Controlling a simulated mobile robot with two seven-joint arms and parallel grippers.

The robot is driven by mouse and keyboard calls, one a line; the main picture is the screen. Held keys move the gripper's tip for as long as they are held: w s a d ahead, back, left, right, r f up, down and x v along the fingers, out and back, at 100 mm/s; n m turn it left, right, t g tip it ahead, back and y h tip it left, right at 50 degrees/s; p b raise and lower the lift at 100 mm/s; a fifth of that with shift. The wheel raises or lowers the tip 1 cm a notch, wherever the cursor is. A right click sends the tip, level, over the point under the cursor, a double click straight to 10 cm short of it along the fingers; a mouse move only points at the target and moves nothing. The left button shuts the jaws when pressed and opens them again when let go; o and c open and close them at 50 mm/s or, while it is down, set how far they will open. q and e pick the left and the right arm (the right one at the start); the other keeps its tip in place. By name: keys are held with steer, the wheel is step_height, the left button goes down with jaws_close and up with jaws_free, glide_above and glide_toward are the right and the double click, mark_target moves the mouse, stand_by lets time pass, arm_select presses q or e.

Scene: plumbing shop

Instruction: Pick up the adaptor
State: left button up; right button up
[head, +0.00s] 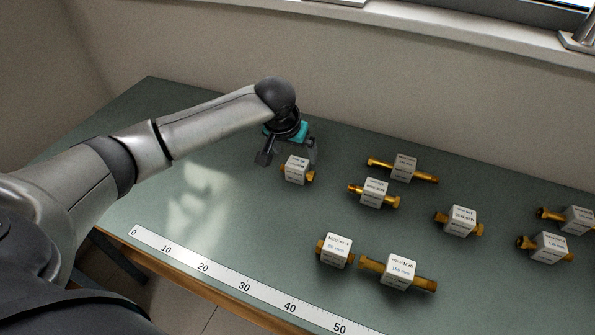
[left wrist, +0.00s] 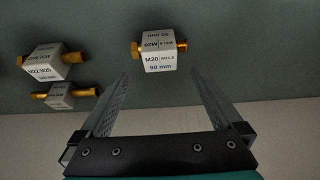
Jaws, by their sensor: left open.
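Several brass adaptors, each with a white labelled block around its middle, lie on the green table. The nearest adaptor (head: 296,169) to my left gripper (head: 288,158) lies just below it in the head view. In the left wrist view this adaptor (left wrist: 159,51) lies just beyond the fingertips, roughly centred between them, and its label reads M20 and 90 mm. My left gripper (left wrist: 157,76) is open with nothing between its fingers. Its fingers also show in the left wrist view on either side of the gap. My right gripper is not in view.
Other adaptors lie to the right, among them one at the back (head: 404,167), one beside it (head: 375,192) and two nearer the front (head: 336,250) (head: 398,271). A white ruler strip (head: 245,282) runs along the front edge. The table's left part (head: 130,140) is clear. A wall stands behind.

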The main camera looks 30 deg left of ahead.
mark_target(297, 162)
arm_select(q)
steer(key=b+x, duration=0.1)
steer(key=x, duration=0.3)
steer(key=shift+f, duration=0.4)
steer(key=c, duration=1.6)
